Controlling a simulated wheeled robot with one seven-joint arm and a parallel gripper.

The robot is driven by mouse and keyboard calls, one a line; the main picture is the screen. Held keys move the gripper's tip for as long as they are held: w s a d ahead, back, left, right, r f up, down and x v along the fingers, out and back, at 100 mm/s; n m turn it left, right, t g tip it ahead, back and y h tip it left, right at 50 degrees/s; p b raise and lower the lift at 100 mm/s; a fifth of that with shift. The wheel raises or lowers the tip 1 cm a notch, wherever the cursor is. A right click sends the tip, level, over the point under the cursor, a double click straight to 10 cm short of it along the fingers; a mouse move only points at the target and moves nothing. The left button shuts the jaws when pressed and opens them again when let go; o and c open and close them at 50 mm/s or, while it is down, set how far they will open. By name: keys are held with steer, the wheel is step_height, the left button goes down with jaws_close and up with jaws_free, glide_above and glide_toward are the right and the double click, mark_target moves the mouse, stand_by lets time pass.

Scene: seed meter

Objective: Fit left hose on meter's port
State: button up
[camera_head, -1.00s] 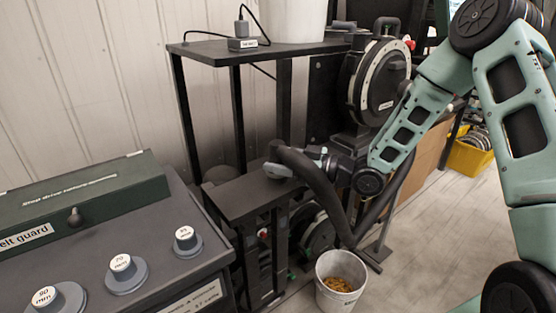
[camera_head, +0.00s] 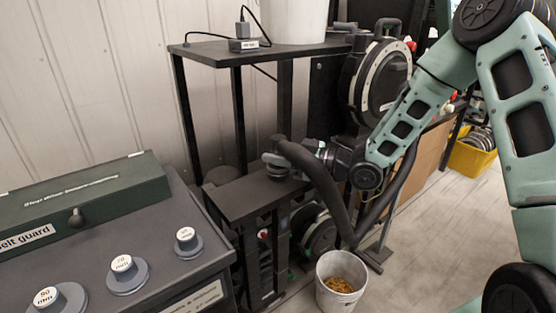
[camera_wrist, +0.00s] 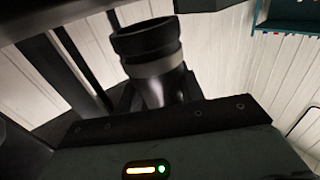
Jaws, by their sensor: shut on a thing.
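The black left hose (camera_head: 318,178) arches at its upper end over a low dark stand and curves down behind a bucket. My gripper (camera_head: 292,158) is shut on the hose near that upper end. The wrist view shows a black cuff with a grey band (camera_wrist: 150,50) just beyond my gripper's body. A dark round fitting (camera_head: 277,169) shows under the hose end, above the stand; I cannot tell whether they touch or whether it is the port. A round seed meter with a pale rim (camera_head: 358,75) is mounted upright behind my arm.
The low dark stand (camera_head: 238,203) lies below my gripper. A shelf (camera_head: 215,50) rises behind it. A white bucket of grain (camera_head: 325,290) is on the floor in front. A second round unit (camera_head: 318,240) is partly hidden behind the hose. A bench with knobs (camera_head: 160,295) is at left.

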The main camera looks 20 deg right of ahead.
mark_target(278, 137)
step_height(278, 137, up, 8)
steer(key=shift+r+p, duration=0.25)
steer(key=shift+p, duration=0.2)
steer(key=shift+r+p, duration=2.65)
steer(key=shift+r, duration=0.3)
